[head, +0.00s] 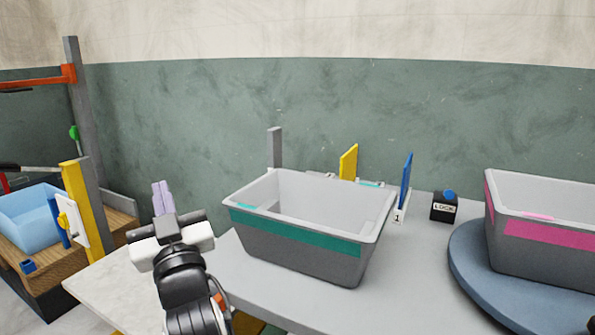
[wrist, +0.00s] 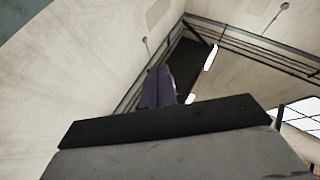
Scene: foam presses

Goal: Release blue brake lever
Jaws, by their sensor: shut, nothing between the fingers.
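Several blue parts are in the head view, and I cannot tell for certain which is the brake lever. A tall blue paddle (head: 405,181) stands upright behind the right corner of the teal-striped bin, by a tag marked 1. A blue knob (head: 449,196) sits on a black box marked LOCK (head: 444,208). A small blue upright piece (head: 59,222) is at the left press. My gripper (head: 162,197) points up, left of the bin, apart from all of these. Its purple fingers are together and empty; they also show in the wrist view (wrist: 158,88), against wall and ceiling.
The grey bin with a teal stripe (head: 300,233) stands on a grey table (head: 398,283). A yellow paddle (head: 348,162) is behind it. A pink-striped bin (head: 545,232) rests on a blue round platform (head: 474,262) at right. A press with a yellow post (head: 76,205) is at left.

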